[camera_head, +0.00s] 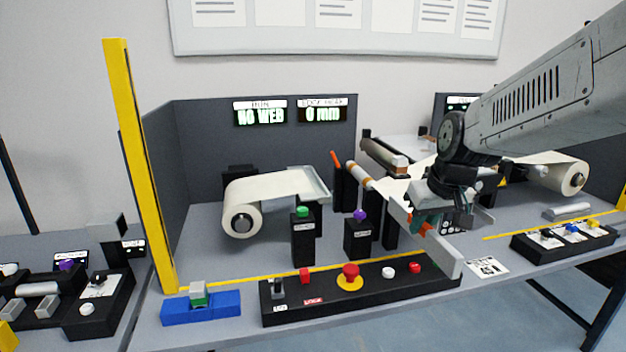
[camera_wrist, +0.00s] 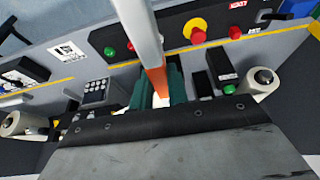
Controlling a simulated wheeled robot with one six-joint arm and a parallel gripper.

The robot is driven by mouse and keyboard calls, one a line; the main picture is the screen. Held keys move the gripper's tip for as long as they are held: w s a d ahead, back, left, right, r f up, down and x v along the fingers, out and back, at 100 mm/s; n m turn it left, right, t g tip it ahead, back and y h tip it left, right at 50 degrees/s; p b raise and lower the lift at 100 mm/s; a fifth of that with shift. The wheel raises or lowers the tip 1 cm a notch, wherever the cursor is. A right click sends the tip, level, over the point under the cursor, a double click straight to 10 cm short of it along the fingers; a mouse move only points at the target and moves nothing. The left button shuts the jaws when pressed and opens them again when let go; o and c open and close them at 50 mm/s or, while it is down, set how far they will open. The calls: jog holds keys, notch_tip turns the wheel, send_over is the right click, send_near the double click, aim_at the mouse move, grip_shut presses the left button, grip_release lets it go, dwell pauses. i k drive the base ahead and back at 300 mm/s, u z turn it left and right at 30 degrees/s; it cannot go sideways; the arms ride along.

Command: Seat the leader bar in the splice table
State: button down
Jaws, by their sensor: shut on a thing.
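The leader bar (camera_head: 447,256) is a long pale grey bar with an orange grip. My gripper (camera_head: 428,222) is shut on it above the right end of the front control panel. In the wrist view the bar (camera_wrist: 141,28) runs away between my teal fingers (camera_wrist: 158,88), with the orange grip between them. A shallow metal tray (camera_head: 316,184), possibly the splice table, lies left of my gripper beside a white web roll (camera_head: 242,220). I cannot tell for sure which part is the splice table. My gripper and wrist hide part of the bar and the machine behind.
A black control panel (camera_head: 330,310) with a red stop button (camera_head: 350,272) lies along the front. A yellow post (camera_head: 140,165) rises at left. A display (camera_head: 260,115) reads NO WEB.

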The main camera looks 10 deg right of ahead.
aim_at(304, 231)
jog(key=i, duration=1.1)
